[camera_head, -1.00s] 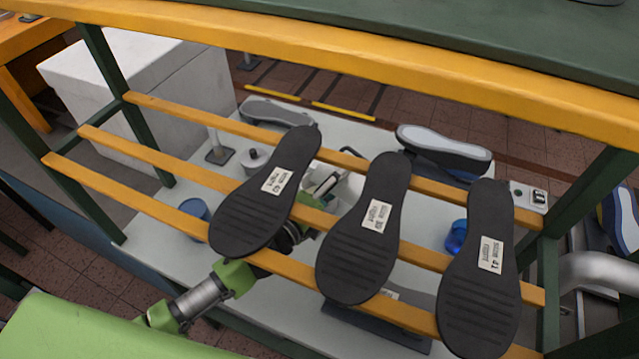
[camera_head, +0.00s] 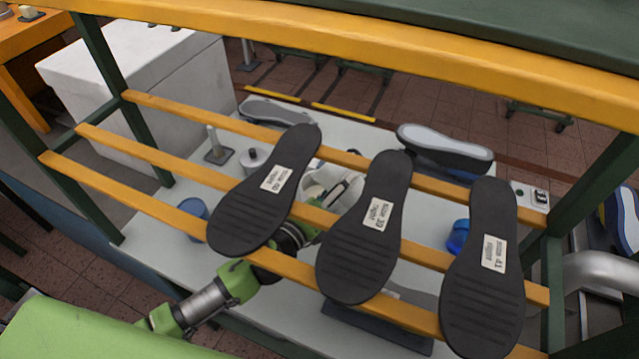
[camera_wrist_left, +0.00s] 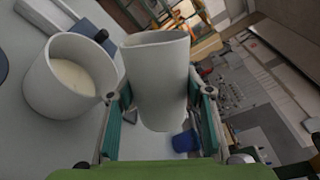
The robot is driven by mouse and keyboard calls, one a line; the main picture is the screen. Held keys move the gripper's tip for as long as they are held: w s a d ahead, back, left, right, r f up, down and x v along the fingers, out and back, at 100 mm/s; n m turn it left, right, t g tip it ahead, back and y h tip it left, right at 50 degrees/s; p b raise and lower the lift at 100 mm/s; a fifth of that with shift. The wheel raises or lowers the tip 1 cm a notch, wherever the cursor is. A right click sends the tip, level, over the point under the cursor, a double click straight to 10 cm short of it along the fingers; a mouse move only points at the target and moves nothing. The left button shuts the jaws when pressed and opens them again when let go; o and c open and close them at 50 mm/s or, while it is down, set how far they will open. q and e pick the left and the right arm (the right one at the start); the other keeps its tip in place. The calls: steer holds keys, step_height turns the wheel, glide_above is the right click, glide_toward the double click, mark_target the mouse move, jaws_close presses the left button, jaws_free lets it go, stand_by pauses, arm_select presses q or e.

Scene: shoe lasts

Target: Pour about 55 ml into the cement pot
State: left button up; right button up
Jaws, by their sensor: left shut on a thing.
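My left gripper (camera_wrist_left: 160,105) is shut on a white, tapered cup (camera_wrist_left: 158,72), with a finger on each side of it. The cup looks tilted in the left wrist view; its contents are hidden. A white round pot (camera_wrist_left: 70,76), which looks like the cement pot, stands left of the held cup, with pale cream liquid inside. A gap shows between their rims in that view. In the head view the rack and hanging soles partly cover my left gripper, and white ware shows beside it (camera_head: 318,180). My right gripper is in neither view.
Black soles (camera_head: 365,230) hang on the orange slats of a rack (camera_head: 180,160) above the pale table (camera_head: 150,235). A blue cup (camera_head: 194,209), a lidded grey tin (camera_head: 254,160) and a blue object (camera_head: 457,237) stand on the table.

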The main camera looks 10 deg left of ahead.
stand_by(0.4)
arm_select(q)
steer(key=shift+f+m+b, duration=0.4)
steer(key=shift+m, duration=0.1)
steer(key=shift+r+m+p, duration=0.3)
